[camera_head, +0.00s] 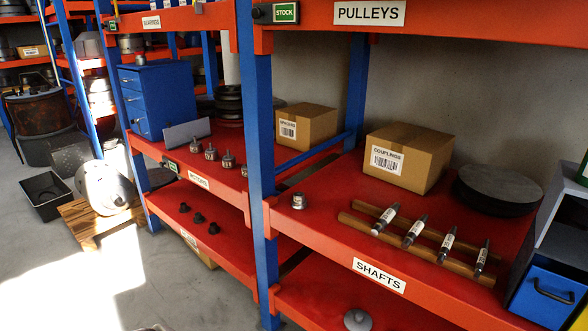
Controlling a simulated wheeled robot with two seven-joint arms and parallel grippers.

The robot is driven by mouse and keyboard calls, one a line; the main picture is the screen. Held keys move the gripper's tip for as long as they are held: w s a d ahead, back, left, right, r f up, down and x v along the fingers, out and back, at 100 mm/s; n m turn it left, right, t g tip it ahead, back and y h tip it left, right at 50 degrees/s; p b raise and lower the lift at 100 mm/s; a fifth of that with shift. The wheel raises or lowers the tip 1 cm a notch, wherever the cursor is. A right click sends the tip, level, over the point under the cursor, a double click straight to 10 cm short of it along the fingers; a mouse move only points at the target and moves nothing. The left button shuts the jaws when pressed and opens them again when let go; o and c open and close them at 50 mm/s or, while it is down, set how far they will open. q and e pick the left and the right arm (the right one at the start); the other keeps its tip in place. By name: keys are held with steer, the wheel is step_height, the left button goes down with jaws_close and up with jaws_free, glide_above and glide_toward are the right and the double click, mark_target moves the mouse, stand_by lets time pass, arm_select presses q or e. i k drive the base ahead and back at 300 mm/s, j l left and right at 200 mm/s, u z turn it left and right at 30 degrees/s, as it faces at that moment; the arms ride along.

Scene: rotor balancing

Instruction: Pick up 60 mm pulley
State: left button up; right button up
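No pulley marked 60 mm can be made out. The PULLEYS label (369,13) is on the edge of the red upper shelf (480,22), and the top of that shelf is out of view. A round grey metal part (357,319) lies on the lower shelf at the bottom edge; I cannot tell if it is a pulley. A small metal part (299,201) stands on the middle shelf, left of the shafts. Neither of my grippers is in view.
Several shafts (414,231) lie across wooden rails on the SHAFTS shelf (330,222). Behind them are a COUPLINGS box (410,157) and a dark disc (497,192). A blue upright (258,150) divides the bays. Open floor (150,285) lies at the lower left.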

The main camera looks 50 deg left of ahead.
mark_target(299, 201)
steer(key=u, duration=1.6)
steer(key=i+l, duration=0.05)
